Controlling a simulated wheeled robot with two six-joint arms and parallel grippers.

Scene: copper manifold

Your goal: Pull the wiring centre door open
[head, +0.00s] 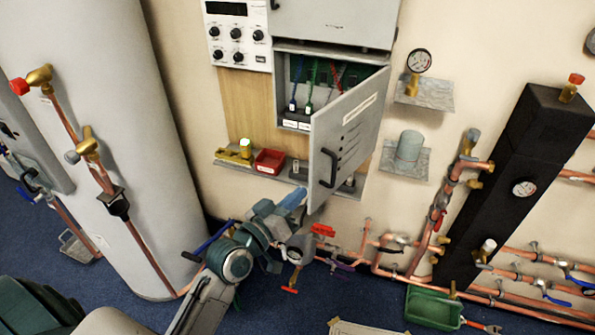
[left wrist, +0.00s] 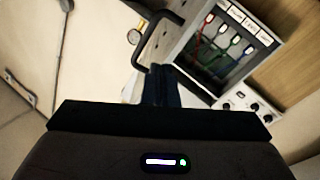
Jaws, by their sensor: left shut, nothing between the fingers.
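The wiring centre door (head: 347,140) is a grey panel with a black bar handle (head: 328,168). It stands swung well out from its box, hinged on the right, so the wires inside (head: 308,85) show. My left gripper (head: 298,198) is shut and empty beside the lower free edge of the door, below the handle. I cannot tell if it touches the door. In the left wrist view the closed fingers (left wrist: 160,86) point towards the handle (left wrist: 160,40) and the opened box (left wrist: 218,45). My right gripper is not in view.
A shelf below the box holds a red tray (head: 269,162) and brass fittings (head: 235,152). Copper pipes with a red valve handle (head: 322,230) run low on the wall to the right. A large white cylinder (head: 115,140) stands at the left. A green crate (head: 432,308) is on the floor.

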